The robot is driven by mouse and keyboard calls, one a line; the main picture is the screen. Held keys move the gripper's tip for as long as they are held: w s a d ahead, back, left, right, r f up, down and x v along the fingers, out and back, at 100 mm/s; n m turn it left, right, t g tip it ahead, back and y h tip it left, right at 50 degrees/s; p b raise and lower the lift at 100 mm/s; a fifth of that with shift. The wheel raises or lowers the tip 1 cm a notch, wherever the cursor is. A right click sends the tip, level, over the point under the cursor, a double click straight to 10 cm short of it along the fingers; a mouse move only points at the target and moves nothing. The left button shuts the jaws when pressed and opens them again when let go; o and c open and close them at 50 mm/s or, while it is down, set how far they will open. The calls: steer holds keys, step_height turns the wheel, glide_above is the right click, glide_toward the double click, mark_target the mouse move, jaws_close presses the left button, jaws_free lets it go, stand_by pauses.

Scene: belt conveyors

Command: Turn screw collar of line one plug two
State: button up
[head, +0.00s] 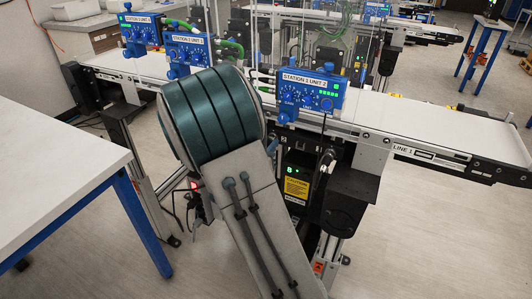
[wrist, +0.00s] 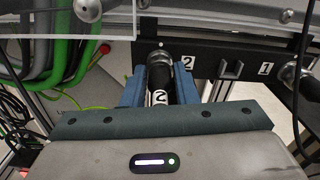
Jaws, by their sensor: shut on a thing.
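The plug (wrist: 160,97) with its dark screw collar (wrist: 159,73) is in the middle of the wrist view, at the socket marked 2 on a black panel (wrist: 217,70). The fingers hide part of the plug's sides, and I cannot tell how far the collar is turned. In the head view my own arm hides the gripper and the plug.
The LINE 1 conveyor (head: 440,138) runs behind my arm, with a blue STATION 1 UNIT 2 box (head: 308,92) on its side. Green hoses (wrist: 70,45) hang left of the plug. A socket marked 1 (wrist: 290,72) is to the right. A white table (head: 50,160) stands at left.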

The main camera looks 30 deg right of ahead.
steer(key=m+b, duration=0.4)
steer(key=b, duration=0.1)
steer(key=shift+f+m+b, duration=0.3)
steer(key=shift+f+b, duration=0.05)
steer(key=m+b, duration=0.4)
steer(key=b, duration=0.3)
steer(key=shift+d+m+b, duration=0.1)
steer(key=shift+m+b, duration=0.2)
steer(key=m+b, duration=0.3)
steer(key=b, duration=0.3)
steer(key=shift+m, duration=0.3)
steer(key=b, duration=0.1)
steer(key=m+b, duration=0.1)
steer(key=shift+r+b, duration=0.25)
steer(key=shift+b, duration=0.15)
steer(key=shift+r+m, duration=0.1)
steer(key=shift+m, duration=0.3)
steer(key=o, duration=1)
